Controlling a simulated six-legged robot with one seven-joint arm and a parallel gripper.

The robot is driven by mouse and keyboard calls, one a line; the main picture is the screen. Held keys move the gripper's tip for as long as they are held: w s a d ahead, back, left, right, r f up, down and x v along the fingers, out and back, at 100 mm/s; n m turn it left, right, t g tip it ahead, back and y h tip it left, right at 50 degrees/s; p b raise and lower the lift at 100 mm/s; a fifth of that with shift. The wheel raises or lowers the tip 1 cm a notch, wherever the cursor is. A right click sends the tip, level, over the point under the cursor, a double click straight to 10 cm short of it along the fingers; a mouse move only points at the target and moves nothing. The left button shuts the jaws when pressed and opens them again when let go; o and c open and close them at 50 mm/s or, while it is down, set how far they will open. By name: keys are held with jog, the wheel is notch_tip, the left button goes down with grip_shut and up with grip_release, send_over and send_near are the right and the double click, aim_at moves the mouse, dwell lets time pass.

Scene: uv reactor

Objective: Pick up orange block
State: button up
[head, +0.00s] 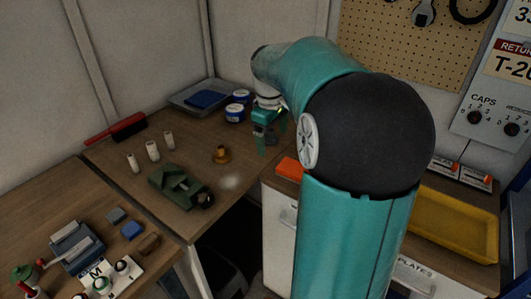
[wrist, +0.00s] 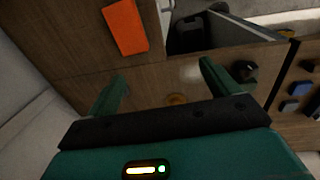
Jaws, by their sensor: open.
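The orange block (wrist: 126,27) lies flat on a brown wooden surface, near its edge, at the top of the wrist view. In the head view the orange block (head: 289,168) shows just left of my teal arm, which hides part of it. My gripper (wrist: 162,88) is open, its two green fingers wide apart with nothing held between them. The block is beyond the fingertips and apart from them. In the head view my gripper (head: 271,142) is over the back right of the wooden table, behind and left of the block.
A small brass-coloured object (head: 221,154) and a green clamp-like tool (head: 178,186) stand on the table (head: 120,200). Blue-and-white tubs (head: 236,112) are left of my gripper. A yellow tray (head: 455,225) lies at the right. A gap opens between the worktops at front.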

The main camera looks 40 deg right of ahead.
jog(key=d+f+y, duration=0.1)
jog(key=d+f, duration=0.2)
jog(key=d, duration=0.6)
jog(key=f, duration=1.3)
jog(key=shift+s+d+f, duration=0.15)
jog(key=shift+s+f, duration=0.2)
jog(key=shift+c, duration=0.5)
jog(key=c, duration=1)
